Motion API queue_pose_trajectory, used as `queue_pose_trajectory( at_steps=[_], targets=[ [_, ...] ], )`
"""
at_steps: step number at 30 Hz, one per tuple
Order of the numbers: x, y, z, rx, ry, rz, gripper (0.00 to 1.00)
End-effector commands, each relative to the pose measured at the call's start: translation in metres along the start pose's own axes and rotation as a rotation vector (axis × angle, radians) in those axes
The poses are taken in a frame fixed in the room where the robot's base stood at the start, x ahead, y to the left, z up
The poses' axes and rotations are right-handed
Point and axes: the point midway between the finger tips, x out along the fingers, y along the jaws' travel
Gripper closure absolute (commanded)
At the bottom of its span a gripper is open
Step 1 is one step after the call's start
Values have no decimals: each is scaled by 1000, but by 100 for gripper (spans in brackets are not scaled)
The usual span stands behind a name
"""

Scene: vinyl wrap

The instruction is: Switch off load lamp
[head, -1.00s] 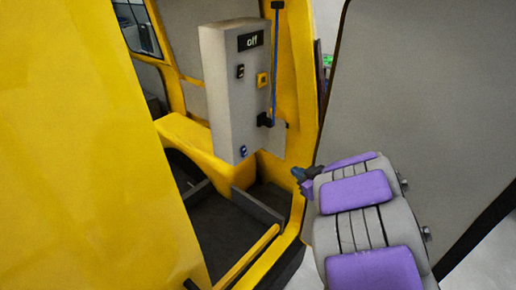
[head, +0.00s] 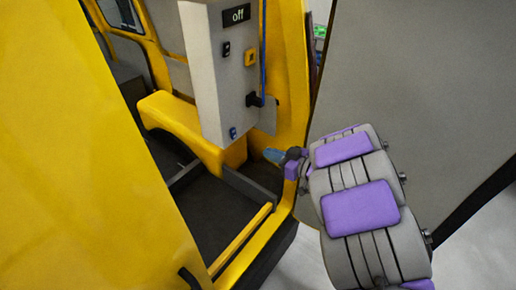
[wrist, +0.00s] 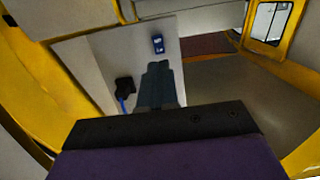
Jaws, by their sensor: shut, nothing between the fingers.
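A grey control box (head: 205,85) stands inside the yellow cab frame, with a small display (head: 236,14) reading "off". On its face are a black switch (head: 226,48), a yellow-framed switch (head: 250,57) and, low down, a blue switch (head: 232,133). The frames do not show which one is the load lamp's. My gripper (head: 275,156) is shut and empty, right of and below the blue switch, apart from it in the head view. In the wrist view my gripper (wrist: 158,68) points toward the box, with the blue switch (wrist: 157,43) just beyond its tips.
A yellow door (head: 80,150) fills the left. A grey panel (head: 430,90) stands at the right. The dark cab floor is open.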

Motion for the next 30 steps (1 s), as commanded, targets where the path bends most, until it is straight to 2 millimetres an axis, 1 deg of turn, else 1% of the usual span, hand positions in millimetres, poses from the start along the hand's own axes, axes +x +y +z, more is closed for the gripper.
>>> queue_pose_trajectory(
  at_steps=[12, 18, 21, 24, 30],
  targets=[
    [79, -2, 2, 0, 2, -5, 100],
    [111, -2, 1, -1, 3, -3, 100],
    [121, -2, 2, 1, 0, -2, 100],
    [127, -1, 0, 0, 2, -1, 100],
    [130, -1, -1, -1, 2, 0, 100]
  ],
)
